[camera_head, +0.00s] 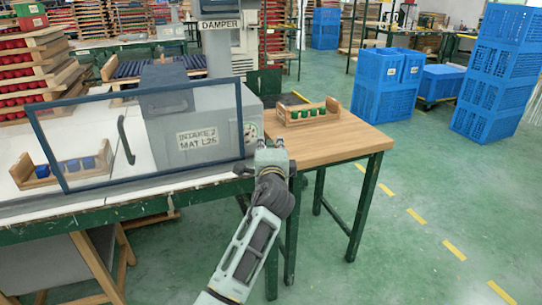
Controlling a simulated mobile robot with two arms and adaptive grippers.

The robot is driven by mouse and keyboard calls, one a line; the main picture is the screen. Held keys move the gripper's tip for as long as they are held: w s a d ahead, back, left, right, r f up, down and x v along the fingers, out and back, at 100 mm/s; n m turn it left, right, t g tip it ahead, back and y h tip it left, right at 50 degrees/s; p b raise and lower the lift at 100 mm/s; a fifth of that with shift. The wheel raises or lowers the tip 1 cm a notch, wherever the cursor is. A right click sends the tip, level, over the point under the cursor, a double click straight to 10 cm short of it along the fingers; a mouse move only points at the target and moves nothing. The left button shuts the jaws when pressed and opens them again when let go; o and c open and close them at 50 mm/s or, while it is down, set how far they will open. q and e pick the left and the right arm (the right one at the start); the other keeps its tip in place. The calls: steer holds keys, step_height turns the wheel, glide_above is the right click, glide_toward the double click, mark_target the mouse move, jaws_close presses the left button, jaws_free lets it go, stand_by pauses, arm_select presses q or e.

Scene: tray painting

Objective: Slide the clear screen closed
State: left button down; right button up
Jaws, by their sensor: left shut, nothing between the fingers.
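The clear screen (95,141) is a see-through panel in a dark blue frame. It stands upright along the front of the white bench, and its right part overlaps the grey machine box (188,112) labelled "INTAKE 2 MAT L25". A dark curved handle (125,139) shows near the screen's middle; I cannot tell what it is fixed to. My left gripper (271,147) is shut and empty, just right of the screen's right frame edge, by the wooden table's corner. I cannot tell whether it touches the frame. My right gripper is out of view.
A wooden tray (31,173) with blue pieces sits at the screen's left end, partly behind it. Another tray (308,112) with green pieces stands on the wooden table (345,140). Racks with red pieces rise at left. Blue crates (385,85) stand at right; the green floor between is clear.

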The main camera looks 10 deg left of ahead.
arm_select(q)
steer(key=a, duration=0.1)
steer(key=s+a, duration=0.1)
steer(key=shift+a, duration=0.35)
steer(key=shift+s+a+p, duration=0.3)
steer(key=shift+a, duration=0.1)
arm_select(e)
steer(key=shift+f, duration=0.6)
